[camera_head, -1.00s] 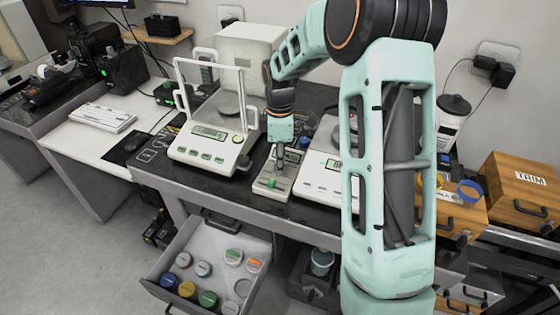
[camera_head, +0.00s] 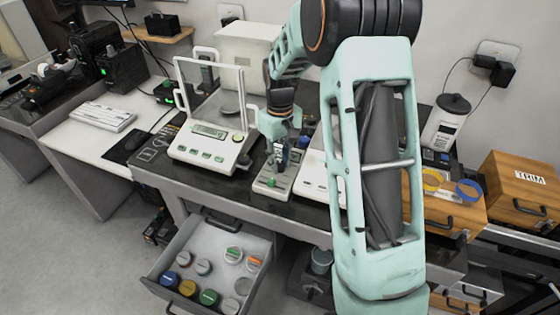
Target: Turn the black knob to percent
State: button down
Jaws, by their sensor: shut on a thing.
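A small beige control box (camera_head: 263,187) stands on the dark bench top between the two balances, with a green button (camera_head: 272,182) on its front part. My gripper (camera_head: 277,164) reaches down onto the upper part of this box, fingers pointing down. It is shut on the black knob, which its fingers hide. The knob's pointer and the percent mark cannot be read in this view.
A balance with a glass draft shield (camera_head: 213,150) stands close on the left. A white balance (camera_head: 313,180) stands on the right, partly behind my arm. Below, an open drawer (camera_head: 225,223) holds several lidded jars.

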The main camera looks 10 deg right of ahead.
aim_at(279, 164)
jog(key=m, duration=0.5)
jog(key=shift+m, duration=0.3)
jog(key=m, duration=0.4)
jog(key=shift+m+p, duration=0.4)
jog(key=c, duration=1.7)
grip_release()
jog(key=shift+o, duration=0.2)
jog(key=shift+r, duration=0.1)
notch_tip(279, 164, up, 12)
jog(key=shift+a, duration=0.15)
